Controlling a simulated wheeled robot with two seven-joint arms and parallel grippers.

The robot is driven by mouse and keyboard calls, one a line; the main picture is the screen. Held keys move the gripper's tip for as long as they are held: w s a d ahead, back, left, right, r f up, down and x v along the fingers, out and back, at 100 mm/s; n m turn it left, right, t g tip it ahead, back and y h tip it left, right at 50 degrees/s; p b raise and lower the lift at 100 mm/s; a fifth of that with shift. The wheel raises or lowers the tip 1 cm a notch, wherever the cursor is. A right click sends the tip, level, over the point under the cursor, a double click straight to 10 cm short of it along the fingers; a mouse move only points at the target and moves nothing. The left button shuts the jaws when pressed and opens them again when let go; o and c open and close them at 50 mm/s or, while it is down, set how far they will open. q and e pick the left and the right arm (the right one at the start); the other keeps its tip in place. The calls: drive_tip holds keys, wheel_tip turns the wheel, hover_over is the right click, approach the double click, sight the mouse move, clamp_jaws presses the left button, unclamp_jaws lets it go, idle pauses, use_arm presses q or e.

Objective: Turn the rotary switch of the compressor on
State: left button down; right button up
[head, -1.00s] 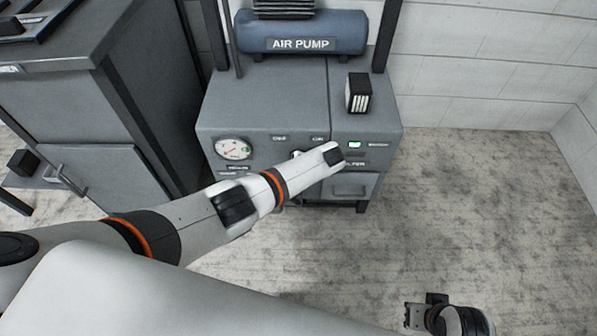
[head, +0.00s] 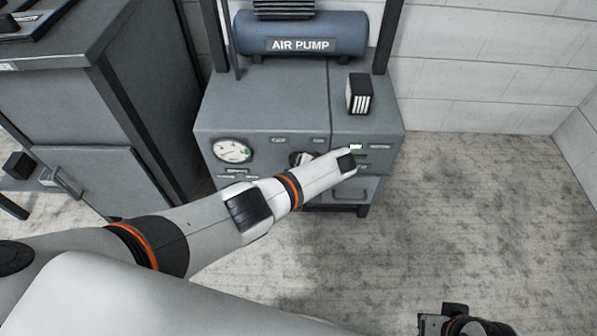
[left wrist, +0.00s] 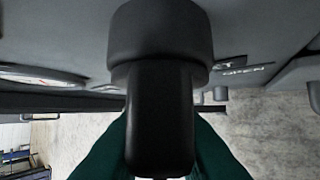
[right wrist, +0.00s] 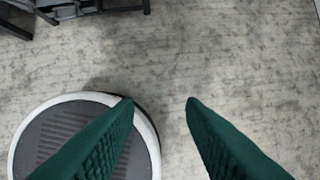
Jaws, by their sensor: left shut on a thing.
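The compressor (head: 262,108) is a grey cabinet with a blue "AIR PUMP" tank (head: 303,34) on top. Its rotary switch (head: 296,159) is a dark knob on the front panel, partly covered by my left arm in the head view. In the left wrist view the switch (left wrist: 160,45) is a large black knob with a grip bar. My left gripper (left wrist: 160,125) has its green fingers on both sides of the bar, shut on it. My right gripper (right wrist: 160,102) is open and empty above the floor, away from the compressor.
A small black box (head: 358,94) stands on the cabinet top. A dark grey cabinet (head: 75,110) stands at the left. The floor (head: 480,210) at the right is clear.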

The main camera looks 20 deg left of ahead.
use_arm(q)
drive_tip(key=c, duration=1.3)
unclamp_jaws()
drive_tip(key=shift+d+r, duration=0.1)
drive_tip(key=shift+r, duration=0.05)
drive_tip(key=shift+p+v, duration=2.4)
drive_tip(key=shift+v, duration=3.45)
use_arm(e)
drive_tip(key=s+x, duration=0.2)
drive_tip(key=x, duration=1)
drive_tip(key=shift+s+f+g, duration=0.2)
drive_tip(key=shift+f+g, duration=0.2)
drive_tip(key=shift+f, duration=0.3)
drive_tip(key=shift+a, duration=0.1)
